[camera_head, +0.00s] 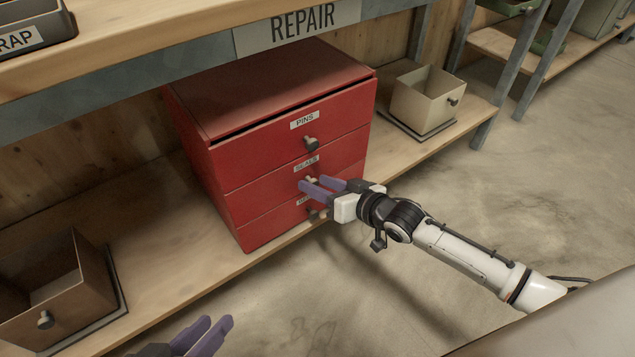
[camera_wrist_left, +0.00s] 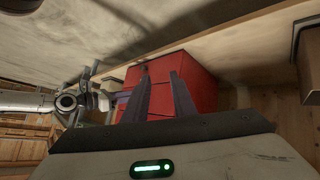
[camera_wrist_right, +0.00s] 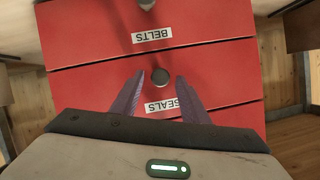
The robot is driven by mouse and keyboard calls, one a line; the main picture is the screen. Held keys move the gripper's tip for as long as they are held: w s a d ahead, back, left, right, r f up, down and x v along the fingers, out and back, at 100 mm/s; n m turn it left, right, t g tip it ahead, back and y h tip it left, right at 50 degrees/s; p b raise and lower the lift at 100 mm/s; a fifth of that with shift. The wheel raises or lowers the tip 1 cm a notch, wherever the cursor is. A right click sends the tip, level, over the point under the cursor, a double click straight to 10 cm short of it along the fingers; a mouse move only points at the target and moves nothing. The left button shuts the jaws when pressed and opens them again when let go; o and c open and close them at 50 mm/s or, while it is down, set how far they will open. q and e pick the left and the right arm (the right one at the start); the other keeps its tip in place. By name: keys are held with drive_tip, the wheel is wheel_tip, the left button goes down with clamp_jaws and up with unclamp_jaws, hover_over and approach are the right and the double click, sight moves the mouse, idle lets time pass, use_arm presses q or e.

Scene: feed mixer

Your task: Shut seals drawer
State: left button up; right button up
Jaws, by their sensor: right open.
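The red cabinet (camera_head: 265,90) stands on the lower shelf, with drawers labelled PINS, SEALS and BELTS from top to bottom. The seals drawer (camera_head: 250,190) is the middle one; its front looks about flush with its neighbours. My right gripper (camera_head: 312,184) is open at this drawer front. In the right wrist view its fingertips are either side of the seals knob (camera_wrist_right: 160,76), with gaps visible; I cannot tell whether they touch the front. The fingers partly cover the SEALS label (camera_wrist_right: 160,106). My left gripper (camera_head: 220,322) is open and empty, low in front of the shelf.
An open brown bin (camera_head: 60,295) sits on a tray at the left of the shelf. A beige bin (camera_head: 425,95) stands right of the cabinet. The REPAIR bench top (camera_head: 180,30) overhangs the cabinet. The floor in front is clear.

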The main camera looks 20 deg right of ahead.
use_arm(q)
drive_tip(key=a+f+p, duration=0.1)
drive_tip(key=p, duration=0.1)
drive_tip(key=s+a+f+y+p, duration=0.1)
drive_tip(key=p, duration=0.1)
drive_tip(key=shift+a+g+y, duration=0.3)
use_arm(e)
drive_tip(key=v, duration=0.9)
drive_tip(key=shift+s+r, duration=0.2)
drive_tip(key=shift+s, duration=0.05)
